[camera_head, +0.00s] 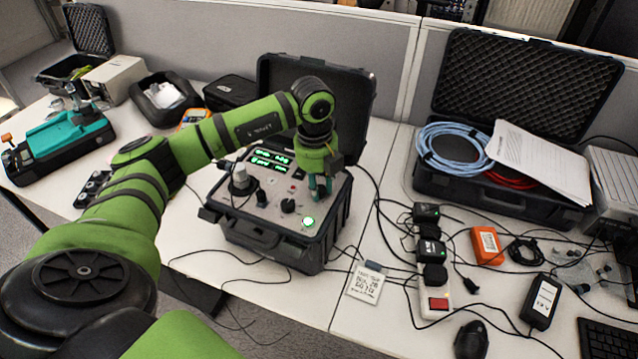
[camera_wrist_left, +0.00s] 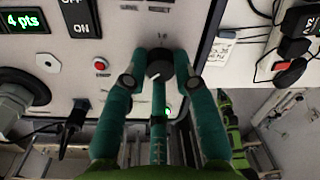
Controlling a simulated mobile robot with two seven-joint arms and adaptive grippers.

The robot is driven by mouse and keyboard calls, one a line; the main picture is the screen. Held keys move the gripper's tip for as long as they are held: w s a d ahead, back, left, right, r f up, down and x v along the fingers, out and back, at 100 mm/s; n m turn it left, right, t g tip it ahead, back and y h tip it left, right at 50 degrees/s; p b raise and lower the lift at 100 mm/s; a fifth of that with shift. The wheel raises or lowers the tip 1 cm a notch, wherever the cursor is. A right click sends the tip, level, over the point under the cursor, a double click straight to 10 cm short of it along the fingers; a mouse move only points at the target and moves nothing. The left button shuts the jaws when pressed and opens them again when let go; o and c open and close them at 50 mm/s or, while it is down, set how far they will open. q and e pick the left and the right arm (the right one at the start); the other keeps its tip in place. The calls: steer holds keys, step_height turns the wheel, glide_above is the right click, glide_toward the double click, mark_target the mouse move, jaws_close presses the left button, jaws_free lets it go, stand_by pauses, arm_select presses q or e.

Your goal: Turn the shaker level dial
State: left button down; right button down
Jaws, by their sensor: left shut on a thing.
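The shaker level dial (camera_wrist_left: 160,66) is a round black knob with a white pointer line, on the light panel of the calibrator case (camera_head: 272,240). In the left wrist view, the teal fingers of my left gripper (camera_wrist_left: 160,74) stand on both sides of the dial and are closed on it. In the head view, my left gripper (camera_head: 320,186) reaches down to the right part of the panel and hides the dial. My right gripper is not in view.
Green displays (camera_head: 268,158), a lit green button (camera_head: 308,222) and a silver cylinder (camera_head: 241,180) are on the panel. The raised lid (camera_head: 345,95) stands behind my arm. Cables, a power strip (camera_head: 433,290) and an orange box (camera_head: 487,246) lie to the right.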

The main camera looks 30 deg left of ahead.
arm_select(q)
steer(key=shift+s+d+f, duration=0.1)
steer(key=c, duration=1)
jaws_free()
steer(key=r, duration=1.2)
steer(key=shift+s+a, duration=0.2)
steer(key=shift+s, duration=0.05)
